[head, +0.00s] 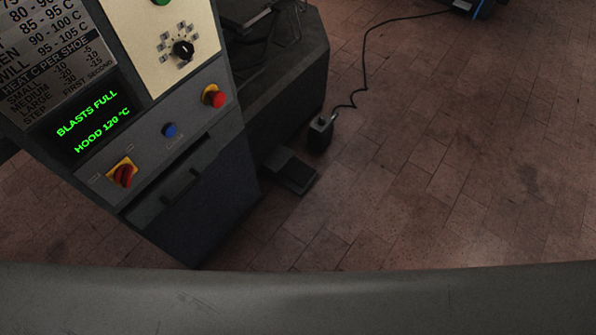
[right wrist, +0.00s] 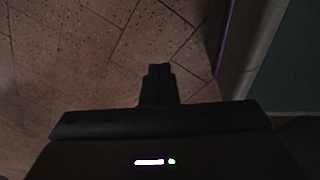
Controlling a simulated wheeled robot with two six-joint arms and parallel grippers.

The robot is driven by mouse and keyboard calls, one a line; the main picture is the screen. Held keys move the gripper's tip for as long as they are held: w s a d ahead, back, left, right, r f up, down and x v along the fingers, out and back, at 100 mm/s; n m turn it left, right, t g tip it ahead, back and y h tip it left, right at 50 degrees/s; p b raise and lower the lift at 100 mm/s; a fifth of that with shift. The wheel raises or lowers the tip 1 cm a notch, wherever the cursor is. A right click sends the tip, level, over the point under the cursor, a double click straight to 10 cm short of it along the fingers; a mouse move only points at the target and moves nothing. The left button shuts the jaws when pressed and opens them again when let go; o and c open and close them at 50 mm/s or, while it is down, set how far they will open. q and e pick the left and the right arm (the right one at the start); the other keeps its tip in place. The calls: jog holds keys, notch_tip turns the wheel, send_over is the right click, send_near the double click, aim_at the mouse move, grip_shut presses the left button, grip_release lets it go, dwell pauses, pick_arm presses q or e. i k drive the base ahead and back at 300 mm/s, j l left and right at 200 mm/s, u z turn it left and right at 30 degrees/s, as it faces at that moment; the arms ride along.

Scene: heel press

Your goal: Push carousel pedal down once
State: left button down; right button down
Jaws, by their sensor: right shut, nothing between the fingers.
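The pedal (head: 294,174) is a dark flat plate low on the floor at the foot of the machine, in the middle of the head view. I cannot tell from this angle how far down it sits. My right gripper (right wrist: 159,70) shows in the right wrist view with its fingers together and nothing between them, above the tiled floor. The pedal does not show in the right wrist view. Neither gripper is in the head view.
A small dark box (head: 320,133) with a cable stands behind the pedal. Floor to the right (head: 450,190) is clear.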

aim_at(300, 173)
jog(key=i+l, duration=0.1)
jog(key=l, duration=0.3)
jog(key=i+l, duration=0.1)
jog(key=l, duration=0.75)
jog(key=i+l, duration=0.15)
jog(key=l, duration=0.25)
jog(key=i+l, duration=0.1)
jog(key=l, duration=0.3)
jog(key=u, duration=1.6)
